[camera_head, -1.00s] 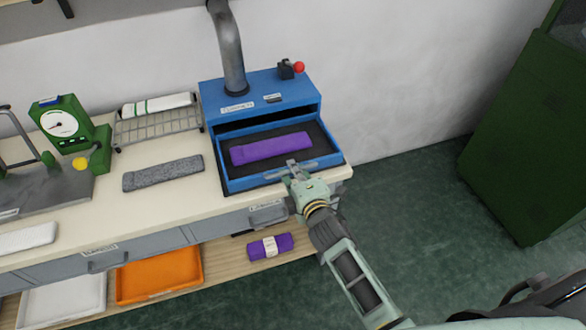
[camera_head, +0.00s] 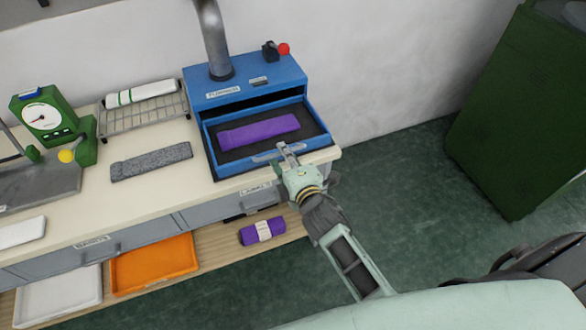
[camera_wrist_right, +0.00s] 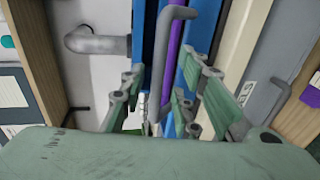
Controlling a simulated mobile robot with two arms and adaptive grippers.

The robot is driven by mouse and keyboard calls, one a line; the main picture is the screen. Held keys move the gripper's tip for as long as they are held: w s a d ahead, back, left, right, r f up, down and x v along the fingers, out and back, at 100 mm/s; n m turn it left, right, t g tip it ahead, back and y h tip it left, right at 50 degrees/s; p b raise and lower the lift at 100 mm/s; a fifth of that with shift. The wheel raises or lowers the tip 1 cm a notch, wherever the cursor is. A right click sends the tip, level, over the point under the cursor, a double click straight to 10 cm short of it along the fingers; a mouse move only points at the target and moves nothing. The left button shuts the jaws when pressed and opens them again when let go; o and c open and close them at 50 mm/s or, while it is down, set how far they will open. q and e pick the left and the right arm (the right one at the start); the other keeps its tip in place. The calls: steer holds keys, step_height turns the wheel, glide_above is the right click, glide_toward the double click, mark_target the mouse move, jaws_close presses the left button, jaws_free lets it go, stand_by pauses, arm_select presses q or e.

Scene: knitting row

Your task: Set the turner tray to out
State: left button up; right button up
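The blue turner (camera_head: 215,97) stands at the right end of the bench, with its tray (camera_head: 224,168) slid out at the front. A purple knitted tube (camera_head: 259,131) lies flat in the tray and shows as a purple strip in the right wrist view (camera_wrist_right: 174,58). My right gripper (camera_head: 286,154) is at the grey tray handle (camera_head: 262,158). In the right wrist view the fingers (camera_wrist_right: 160,95) stand apart, one on each side of the handle (camera_wrist_right: 163,50). Whether either finger touches it is hard to tell. My left gripper is not in view.
A wire rack (camera_head: 146,113), grey knit piece (camera_head: 151,161) and green gauge (camera_head: 44,117) are to the left. Orange tray (camera_head: 153,262) and purple roll (camera_head: 262,232) lie below.

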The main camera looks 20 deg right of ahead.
steer(key=v, duration=1)
steer(key=shift+s, duration=0.35)
steer(key=shift+f, duration=0.1)
steer(key=s+f+m+g+b, duration=0.15)
steer(key=s+f, duration=0.25)
steer(key=f, duration=0.7)
steer(key=s+f+m+g, duration=0.3)
steer(key=s+f, duration=0.1)
steer(key=f, duration=0.7)
steer(key=s+f+m+g+b, duration=0.1)
steer(key=s+f+m+g, duration=0.25)
steer(key=f, duration=0.75)
steer(key=s+d+f+m+g, duration=0.2)
steer(key=s+f, duration=0.4)
steer(key=s, duration=0.3)
steer(key=s+d+f+m+g+b, duration=0.1)
steer(key=s+f+m+g, duration=0.1)
steer(key=s+f, duration=0.4)
steer(key=s+d+f+m+g, duration=0.2)
steer(key=s+f+m, duration=0.2)
steer(key=s, duration=0.9)
step_height(320, 180, down, 3)
steer(key=shift+s+d+r+g+h+b, duration=0.1)
steer(key=shift+s+d+g+h+b, duration=0.2)
steer(key=shift+s+b, duration=0.1)
